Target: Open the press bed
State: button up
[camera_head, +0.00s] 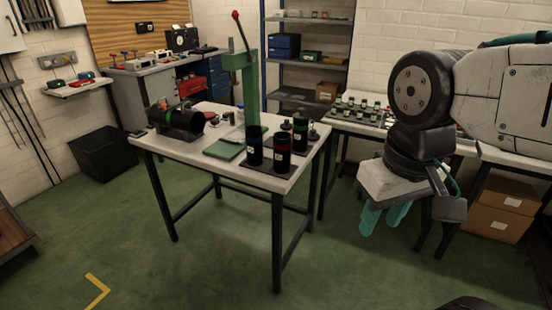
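A green press (243,88) stands on the white-topped table (165,146). Its long lever rises up and left to a red knob (236,15). The press bed at the foot of the column is mostly hidden behind dark cylinders, so I cannot tell its state. A flat green plate (223,150) lies on the table left of the column. My gripper (384,224) hangs at the right, fingers pointing down, well apart from the press. Its two teal fingers show a gap with nothing between them.
Dark cylinders (283,152) stand upright at the table's front right corner. A black cylinder (181,121) lies in a holder at the left. A side bench (345,125) with small items and cardboard boxes (500,208) are at the right. The green floor in front is clear.

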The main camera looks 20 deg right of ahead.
aim_at(236, 136)
jog(key=z, duration=0.15)
jog(key=i, duration=1.05)
jog(key=u, duration=0.45)
